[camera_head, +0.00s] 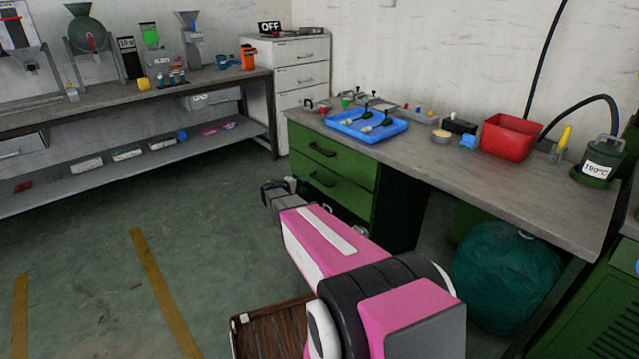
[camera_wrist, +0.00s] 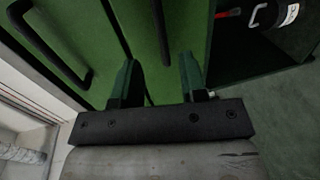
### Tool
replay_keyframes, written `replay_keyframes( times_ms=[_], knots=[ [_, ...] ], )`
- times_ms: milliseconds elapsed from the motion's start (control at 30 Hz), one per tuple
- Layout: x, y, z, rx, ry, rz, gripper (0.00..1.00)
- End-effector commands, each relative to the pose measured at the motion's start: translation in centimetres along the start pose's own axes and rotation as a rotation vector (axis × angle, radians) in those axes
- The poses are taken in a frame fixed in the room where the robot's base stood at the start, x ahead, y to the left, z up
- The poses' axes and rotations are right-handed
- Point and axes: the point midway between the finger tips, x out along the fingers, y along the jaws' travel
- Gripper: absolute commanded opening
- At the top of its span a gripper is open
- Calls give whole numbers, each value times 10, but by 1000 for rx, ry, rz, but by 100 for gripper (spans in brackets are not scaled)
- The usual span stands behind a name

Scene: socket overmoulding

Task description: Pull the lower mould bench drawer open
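The green mould bench has two drawers, an upper one (camera_head: 335,160) and a lower one (camera_head: 345,197), each with a dark bar handle. Both fronts look shut in the head view. The lower handle (camera_head: 322,179) also shows in the wrist view (camera_wrist: 160,30) as a dark bar whose near end lies between my fingertips in the picture. The upper handle (camera_wrist: 55,45) is to its left. My gripper (camera_wrist: 159,70) is open, fingers apart, in front of the lower drawer. Whether the fingers touch the bar cannot be told. In the head view my gripper (camera_head: 283,187) is small and partly hidden.
The bench top (camera_head: 470,170) holds a blue tray (camera_head: 345,128), a red bin (camera_head: 508,136) and a pot marked 190°C (camera_head: 602,160). A dark green rounded object (camera_head: 508,270) stands under the bench. White drawers (camera_head: 300,75) stand behind left. The floor (camera_head: 215,260) left of my arm is clear.

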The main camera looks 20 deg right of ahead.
Motion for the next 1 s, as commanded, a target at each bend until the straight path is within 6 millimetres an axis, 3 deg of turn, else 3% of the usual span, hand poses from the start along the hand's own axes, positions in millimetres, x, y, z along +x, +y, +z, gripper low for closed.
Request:
replay_keyframes(
  times_ms=[500,700,1000],
  knots=[
    [84,-1,0,0,-3,-2,39],
    [96,0,1,0,-2,-2,39],
    [97,0,1,0,-2,-2,39]
  ],
)
